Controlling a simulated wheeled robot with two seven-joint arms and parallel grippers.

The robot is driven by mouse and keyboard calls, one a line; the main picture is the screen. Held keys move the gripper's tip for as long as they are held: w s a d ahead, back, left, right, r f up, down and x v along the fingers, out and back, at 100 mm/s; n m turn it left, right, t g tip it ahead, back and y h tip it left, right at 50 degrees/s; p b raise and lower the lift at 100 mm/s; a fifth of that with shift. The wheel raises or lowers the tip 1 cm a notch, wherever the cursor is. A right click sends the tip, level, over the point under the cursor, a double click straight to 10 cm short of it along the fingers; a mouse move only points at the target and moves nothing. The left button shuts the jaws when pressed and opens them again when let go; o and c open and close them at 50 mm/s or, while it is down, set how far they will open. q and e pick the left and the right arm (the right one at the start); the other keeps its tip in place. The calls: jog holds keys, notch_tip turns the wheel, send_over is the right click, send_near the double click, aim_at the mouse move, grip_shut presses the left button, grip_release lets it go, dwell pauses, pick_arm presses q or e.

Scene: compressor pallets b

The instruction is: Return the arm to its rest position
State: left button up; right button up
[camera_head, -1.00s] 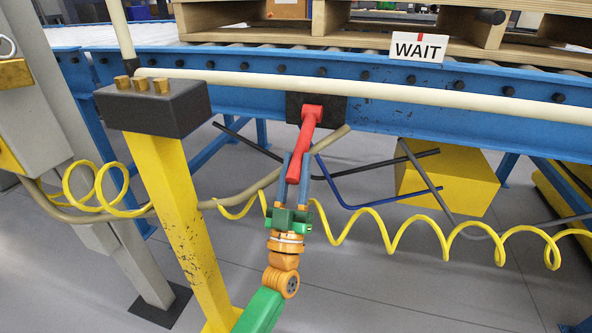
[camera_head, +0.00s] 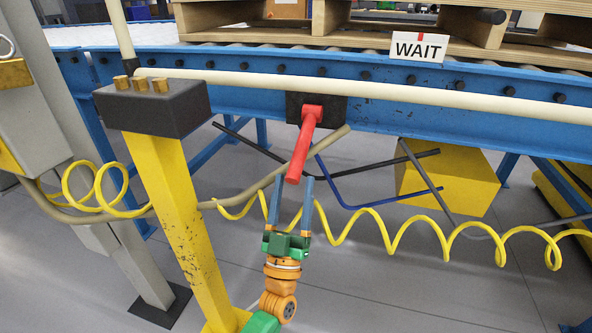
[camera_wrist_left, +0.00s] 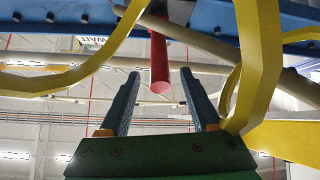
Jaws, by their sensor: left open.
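My left gripper (camera_head: 291,187) is open and empty in the head view. The red lever hangs tilted from a black plate (camera_head: 316,109) on the blue conveyor frame. In the left wrist view the open fingers (camera_wrist_left: 157,84) stand with the red lever's round end (camera_wrist_left: 159,80) beyond and between them in the picture. My right gripper is in neither view.
A coiled yellow hose (camera_head: 380,220) runs behind my left gripper. A yellow post (camera_head: 180,220) with a black box (camera_head: 152,105) stands to the left. The blue conveyor beam (camera_head: 440,110) carries pallets (camera_head: 460,27) and a WAIT sign (camera_head: 419,47). A yellow box (camera_head: 450,178) sits below right.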

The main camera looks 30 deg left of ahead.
pick_arm(q)
jog(key=shift+v, duration=1.35)
